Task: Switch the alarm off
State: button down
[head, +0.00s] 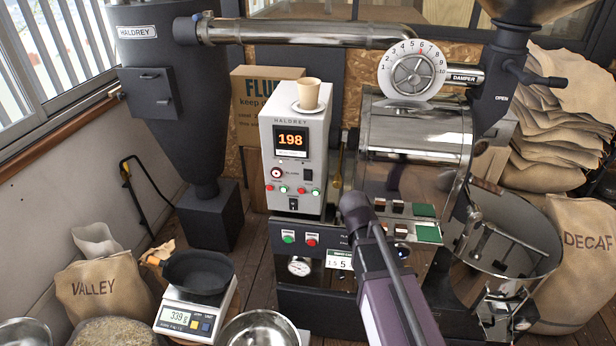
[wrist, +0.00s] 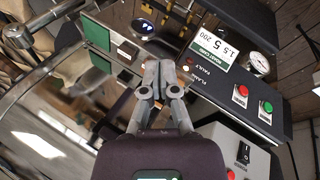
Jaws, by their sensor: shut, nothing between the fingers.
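The grey-white HALDREY control box (head: 297,140) stands left of the roaster drum in the head view. Its screen (head: 291,141) reads 198. Below it is a round red control marked ALARM (head: 276,173), with a black switch (head: 307,175) to its right. Small red and green lamps and a black rocker (head: 293,204) sit lower. In the wrist view, part of the white box (wrist: 235,145) shows at lower right; the alarm control is not visible there. My gripper (wrist: 159,68) is shut and empty, near the lower dark panel. My arm hides its fingers in the head view.
The lower dark panel (wrist: 225,80) carries red and green buttons and a gauge (wrist: 259,62). The shiny roaster drum (head: 414,135) is close right. A scale (head: 190,317) with a black pan stands lower left.

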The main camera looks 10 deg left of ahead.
aim_at(310, 177)
jog(key=w+a+r+n+t+b, duration=0.1)
jog(key=w+a+n+t, duration=0.1)
jog(key=a, duration=0.5)
jog(key=w+a+r+n+t+h+b, duration=0.1)
jog(key=w+a+r+n+t, duration=0.1)
jog(key=a, duration=0.6)
jog(key=w+a+r+n+t+h, duration=0.1)
jog(key=w+a+r+n+t, duration=0.1)
jog(key=a, duration=0.6)
jog(key=shift+w+n+t+b, duration=0.4)
jog(key=shift+w+n+t, duration=0.3)
jog(key=shift+t, duration=0.1)
jog(key=shift+d+r, duration=0.1)
jog(key=w+r+p, duration=0.1)
jog(key=w, duration=0.7)
jog(key=shift+w, duration=0.35)
jog(key=shift+w+r, duration=0.1)
jog(key=shift+w, duration=0.6)
dwell(1.0)
jog(key=shift+s, duration=0.2)
jog(key=shift+s, duration=0.55)
dwell(0.4)
